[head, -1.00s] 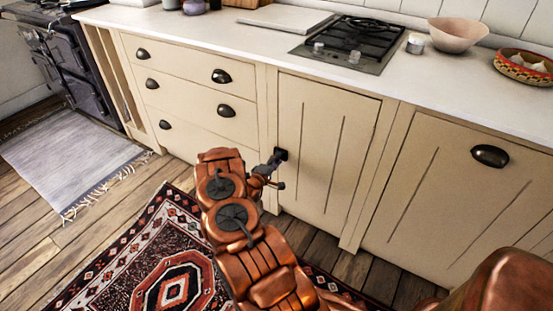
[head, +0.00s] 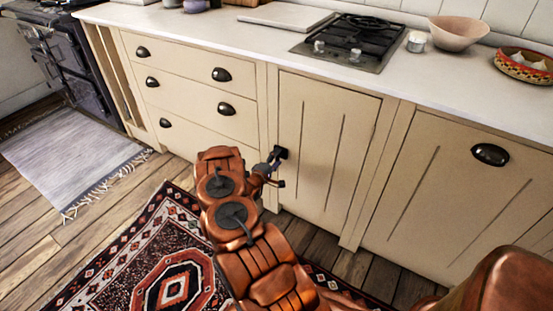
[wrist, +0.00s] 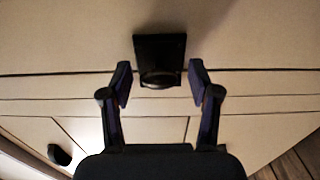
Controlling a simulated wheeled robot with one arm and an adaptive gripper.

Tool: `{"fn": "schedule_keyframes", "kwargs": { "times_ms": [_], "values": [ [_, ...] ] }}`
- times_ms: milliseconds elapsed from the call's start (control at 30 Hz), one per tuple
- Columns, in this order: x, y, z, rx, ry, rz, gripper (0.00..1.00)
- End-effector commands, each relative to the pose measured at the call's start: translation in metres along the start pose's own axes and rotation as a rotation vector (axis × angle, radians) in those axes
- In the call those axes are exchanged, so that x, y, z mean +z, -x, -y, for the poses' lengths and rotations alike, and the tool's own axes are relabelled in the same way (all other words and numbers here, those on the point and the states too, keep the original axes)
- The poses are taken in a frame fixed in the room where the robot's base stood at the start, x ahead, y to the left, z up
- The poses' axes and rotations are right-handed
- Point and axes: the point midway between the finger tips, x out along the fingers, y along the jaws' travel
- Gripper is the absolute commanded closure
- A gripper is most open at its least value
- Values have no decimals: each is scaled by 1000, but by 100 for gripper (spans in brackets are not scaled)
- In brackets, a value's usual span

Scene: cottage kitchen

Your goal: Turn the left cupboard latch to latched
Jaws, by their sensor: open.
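The left cupboard door (head: 322,135) is cream, closed, and sits below the hob. Its dark latch (head: 282,152) is on the left edge of the door. In the wrist view the latch (wrist: 160,60) is a black square plate with a rounded part at its lower side. My gripper (head: 275,165) is in front of the latch. In the wrist view my gripper (wrist: 160,78) is open, with one finger on each side of the latch's lower part and a gap showing on both sides. How the latch is turned cannot be clearly told.
Drawers with dark cup handles (head: 222,75) are left of the door. Another cupboard door (head: 455,200) with a cup handle is at right. The worktop (head: 240,35) holds a hob (head: 350,42) and bowls. A patterned rug (head: 150,265) covers the floor.

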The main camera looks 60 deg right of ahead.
Motion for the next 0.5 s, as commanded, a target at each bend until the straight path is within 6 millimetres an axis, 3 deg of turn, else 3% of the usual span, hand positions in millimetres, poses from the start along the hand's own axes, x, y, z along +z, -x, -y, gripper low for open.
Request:
{"fn": "schedule_keyframes", "kwargs": {
  "times_ms": [267, 500],
  "values": [
    [-1, 16, 0, -1, 0, -1, 39],
    [-2, 62, 1, -4, 2, -4, 39]
  ]
}}
